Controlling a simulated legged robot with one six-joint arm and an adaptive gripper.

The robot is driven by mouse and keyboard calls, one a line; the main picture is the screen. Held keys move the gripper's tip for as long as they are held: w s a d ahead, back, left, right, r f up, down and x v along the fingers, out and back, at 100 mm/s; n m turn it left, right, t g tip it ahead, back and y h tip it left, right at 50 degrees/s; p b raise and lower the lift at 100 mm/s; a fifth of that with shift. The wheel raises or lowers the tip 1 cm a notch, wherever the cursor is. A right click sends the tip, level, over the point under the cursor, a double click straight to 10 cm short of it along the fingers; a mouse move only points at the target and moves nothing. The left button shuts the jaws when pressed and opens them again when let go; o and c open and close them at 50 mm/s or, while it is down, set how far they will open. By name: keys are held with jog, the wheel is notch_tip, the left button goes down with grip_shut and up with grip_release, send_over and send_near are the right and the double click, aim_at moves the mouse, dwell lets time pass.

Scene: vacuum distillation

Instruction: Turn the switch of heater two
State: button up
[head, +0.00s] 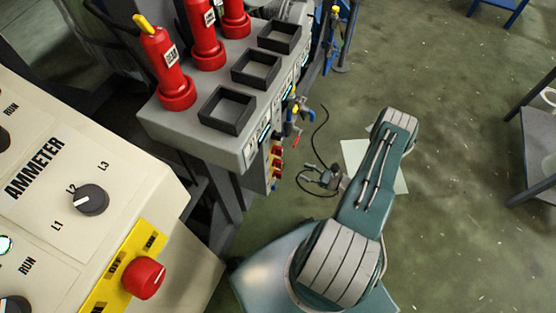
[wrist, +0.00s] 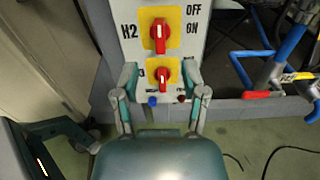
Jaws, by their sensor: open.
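In the wrist view, the heater two switch (wrist: 160,36) is a red knob on a yellow plate, beside an "H2" label with OFF and ON marks at its right. Its handle stands roughly upright. A second red knob (wrist: 162,76) on a yellow plate sits below it. My gripper (wrist: 162,84) is open, with its fingers on either side of this lower knob and below the heater two switch. I see no finger touching either knob. In the head view, my gripper (head: 328,179) is small, right of the panel's red and yellow switches (head: 276,160).
Blue and red buttons sit below the lower knob. Blue pipes with red and yellow handles (wrist: 268,75) stand right of the panel. In the head view, a grey bench (head: 190,125) carries red cylinders, and an ammeter console (head: 125,180) stands at left. The floor at right is mostly clear.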

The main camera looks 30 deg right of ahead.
aim_at(280, 161)
jog(key=x, duration=1)
jog(key=shift+w+a, duration=0.25)
jog(key=shift+w, duration=0.05)
grip_shut()
